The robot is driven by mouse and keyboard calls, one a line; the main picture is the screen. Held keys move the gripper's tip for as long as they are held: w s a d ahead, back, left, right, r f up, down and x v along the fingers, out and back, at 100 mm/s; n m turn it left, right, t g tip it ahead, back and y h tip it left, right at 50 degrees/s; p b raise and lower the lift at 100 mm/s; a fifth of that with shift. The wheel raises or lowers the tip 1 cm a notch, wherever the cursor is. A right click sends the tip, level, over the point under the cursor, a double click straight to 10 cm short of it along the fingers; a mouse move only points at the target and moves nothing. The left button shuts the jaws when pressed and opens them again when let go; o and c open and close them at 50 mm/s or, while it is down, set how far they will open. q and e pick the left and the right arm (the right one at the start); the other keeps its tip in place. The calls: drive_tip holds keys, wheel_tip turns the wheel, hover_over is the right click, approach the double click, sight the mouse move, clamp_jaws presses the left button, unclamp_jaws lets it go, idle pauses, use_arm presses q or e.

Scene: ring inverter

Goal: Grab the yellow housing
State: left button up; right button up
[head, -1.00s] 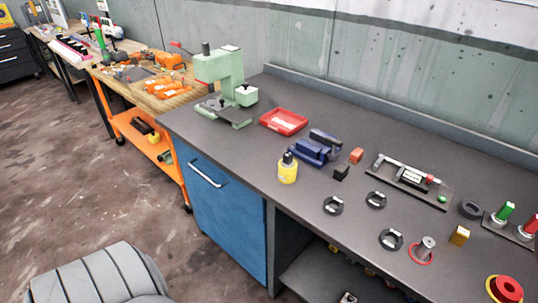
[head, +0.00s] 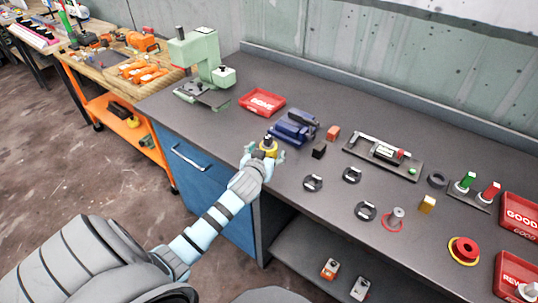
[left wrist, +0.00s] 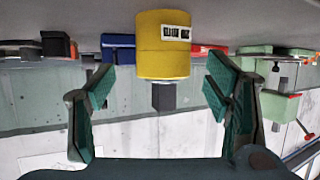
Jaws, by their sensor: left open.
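The yellow housing (head: 268,149) is a short cylinder with a dark narrower top, standing on the grey bench near its front edge. It also shows in the left wrist view (left wrist: 163,50), which looks upside down, with a small white label on its side. My left gripper (head: 264,153) is at the housing, with one finger to each side of it. In the left wrist view the gripper (left wrist: 160,88) is open, with visible gaps between the fingers and the housing. The arm partly hides the housing in the head view. My right gripper is not in view.
A blue vise (head: 294,128) stands just behind the housing, with a black block (head: 319,151) to the right. A red tray (head: 262,103) and green press (head: 200,65) are at the back left.

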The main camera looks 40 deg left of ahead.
use_arm(q)
drive_tip(key=x, duration=0.4)
drive_tip(key=shift+w+a+f+b, duration=0.1)
drive_tip(key=shift+a+b, duration=0.15)
drive_tip(key=shift+b, duration=0.15)
drive_tip(key=c, duration=1.5)
